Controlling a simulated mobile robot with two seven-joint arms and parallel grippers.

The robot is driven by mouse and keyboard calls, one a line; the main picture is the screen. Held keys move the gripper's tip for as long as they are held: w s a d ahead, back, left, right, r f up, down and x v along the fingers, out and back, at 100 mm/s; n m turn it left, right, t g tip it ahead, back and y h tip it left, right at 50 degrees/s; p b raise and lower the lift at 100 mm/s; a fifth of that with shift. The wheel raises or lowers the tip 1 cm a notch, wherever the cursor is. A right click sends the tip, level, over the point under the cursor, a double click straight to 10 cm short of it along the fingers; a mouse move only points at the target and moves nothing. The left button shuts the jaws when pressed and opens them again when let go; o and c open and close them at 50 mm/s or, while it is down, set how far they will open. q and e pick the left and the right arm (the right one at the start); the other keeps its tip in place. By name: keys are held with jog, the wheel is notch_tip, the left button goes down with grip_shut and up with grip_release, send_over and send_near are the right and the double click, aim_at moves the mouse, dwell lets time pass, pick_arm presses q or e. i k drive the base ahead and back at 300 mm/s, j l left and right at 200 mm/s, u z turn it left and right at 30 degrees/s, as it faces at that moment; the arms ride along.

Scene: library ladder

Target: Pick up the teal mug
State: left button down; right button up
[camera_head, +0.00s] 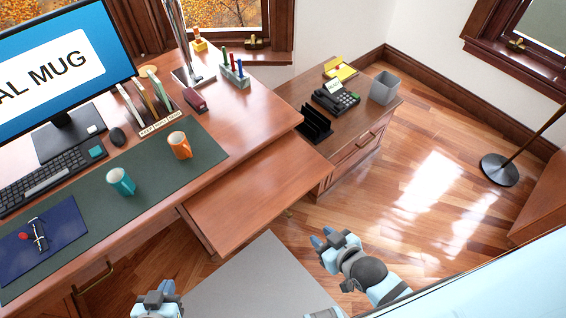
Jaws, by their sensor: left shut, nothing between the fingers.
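The teal mug (121,182) stands upright on the dark green desk mat (150,192), with pale contents showing at its top. My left gripper (160,290) is at the bottom edge of the view, in front of the desk, below and apart from the mug. It is shut and empty, and partly cut off by the frame. My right gripper (323,236) is over the floor to the right, well away from the mug. Its fingertips are too small to tell whether they are open or shut.
An orange mug (180,146) stands on the mat up and right of the teal one. A keyboard (42,180), a blue pad (42,240) and a monitor (60,70) are to the left. A pulled-out wooden board (255,195) juts from the desk and is clear.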

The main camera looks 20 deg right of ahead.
aim_at(118, 178)
jog(key=i+l+z, duration=0.1)
jog(key=l+z, duration=0.15)
jog(key=l, duration=0.2)
jog(key=u, duration=1.35)
